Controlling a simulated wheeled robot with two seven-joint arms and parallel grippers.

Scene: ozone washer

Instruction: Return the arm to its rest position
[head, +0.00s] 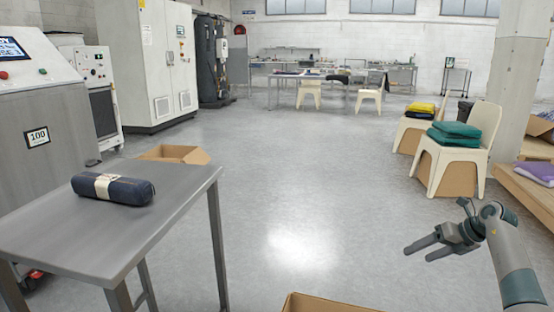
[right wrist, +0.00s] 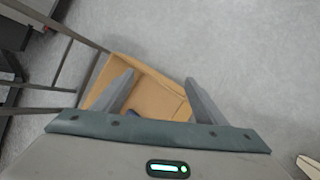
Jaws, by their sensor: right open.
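My right gripper (head: 422,246) is open and empty at the lower right of the head view, held above the floor. Its two fingers also show spread apart in the right wrist view (right wrist: 160,85), with a cardboard box (right wrist: 150,75) below and beyond them. That view shows nothing between the fingertips except the box lower down. My left gripper is not in view.
A grey metal table (head: 150,222) stands at the left with a rolled dark blue cloth bundle (head: 125,190) on it. A cardboard box (head: 325,304) is at the bottom edge. Chairs with folded cloths (head: 455,133) stand at the right. The middle floor is clear.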

